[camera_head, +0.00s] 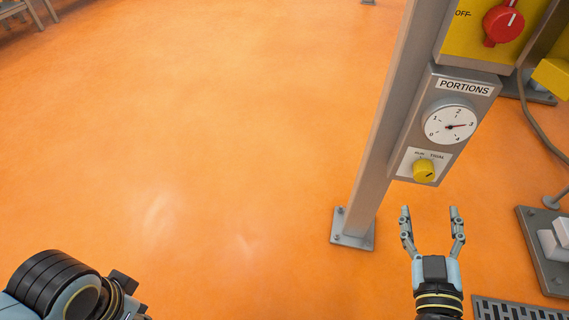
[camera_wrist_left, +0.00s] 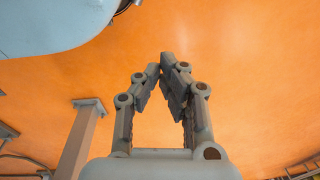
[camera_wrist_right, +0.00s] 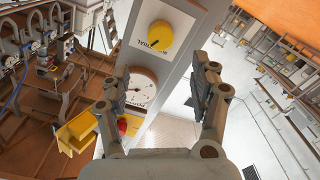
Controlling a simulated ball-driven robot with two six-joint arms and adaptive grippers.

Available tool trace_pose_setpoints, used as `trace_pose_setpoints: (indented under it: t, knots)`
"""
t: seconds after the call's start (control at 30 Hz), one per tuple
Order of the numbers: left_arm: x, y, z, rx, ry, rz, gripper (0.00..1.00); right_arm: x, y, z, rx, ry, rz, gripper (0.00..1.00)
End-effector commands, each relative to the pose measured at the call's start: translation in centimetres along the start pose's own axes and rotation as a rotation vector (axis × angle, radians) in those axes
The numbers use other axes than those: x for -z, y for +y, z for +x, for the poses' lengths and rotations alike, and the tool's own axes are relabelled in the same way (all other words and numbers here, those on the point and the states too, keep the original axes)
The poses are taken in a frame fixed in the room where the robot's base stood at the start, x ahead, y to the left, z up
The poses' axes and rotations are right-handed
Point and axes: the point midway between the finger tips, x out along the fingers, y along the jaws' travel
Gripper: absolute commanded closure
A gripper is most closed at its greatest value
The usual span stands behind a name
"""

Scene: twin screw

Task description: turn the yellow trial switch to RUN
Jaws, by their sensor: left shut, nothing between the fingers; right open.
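The yellow trial switch (camera_head: 424,171) is a round knob on a white plate at the bottom of a grey PORTIONS panel (camera_head: 404,170). A dark mark on the knob points to the upper right, towards TRIAL. My right gripper (camera_head: 430,212) is open and empty, just below the panel and apart from the knob. In the right wrist view the knob (camera_wrist_right: 160,35) shows ahead of, and between, the open fingers (camera_wrist_right: 165,80). My left gripper's fingertips (camera_wrist_left: 166,60) meet with nothing between them over bare floor. The head view does not show those fingertips.
A dial gauge (camera_head: 449,122) sits above the knob. A red rotary switch (camera_head: 503,24) on a yellow box is higher up. A grey post (camera_head: 375,140) stands left of the panel on a bolted foot. Orange floor to the left is clear.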

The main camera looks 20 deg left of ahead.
Motion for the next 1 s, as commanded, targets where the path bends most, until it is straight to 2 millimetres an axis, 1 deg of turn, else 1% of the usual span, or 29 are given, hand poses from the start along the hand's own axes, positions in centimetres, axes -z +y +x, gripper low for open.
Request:
trace_pose_setpoints:
  t: [0.03, 0.17, 0.27, 0.5, 0.6, 0.7, 0.8, 1.0]
  knots:
    - [-0.3, 0.1, 0.6, 0.0, -0.006, 0.001, 1.0, -0.5, -0.3, 0.1, 0.0, -0.002, 0.001, 0.37]
    - [-0.1, 0.2, 0.2, -0.003, 0.004, 0.001, 1.0, -0.4, -0.2, 1.3, -0.001, 0.0, 0.002, 0.37]
    - [0.4, 0.3, -0.2, -0.007, 0.019, 0.001, 1.0, -0.4, -0.2, 3.0, -0.001, 0.001, 0.002, 0.37]
    - [2.0, 0.9, -1.7, -0.02, 0.071, 0.0, 1.0, -0.6, -0.3, 7.8, 0.0, -0.001, 0.002, 0.37]
    - [2.5, 1.0, -2.4, -0.025, 0.089, 0.001, 1.0, -0.6, -0.3, 9.2, 0.001, -0.003, 0.002, 0.37]
    - [2.9, 1.1, -2.9, -0.028, 0.102, 0.001, 1.0, -0.5, -0.3, 10.3, 0.001, -0.002, 0.002, 0.37]
    - [3.0, 1.2, -3.1, -0.029, 0.109, 0.001, 1.0, -0.5, -0.2, 10.8, 0.002, -0.003, 0.002, 0.37]
    - [3.1, 1.2, -3.3, -0.03, 0.112, 0.001, 1.0, -0.3, -0.2, 10.9, 0.001, -0.003, 0.002, 0.37]
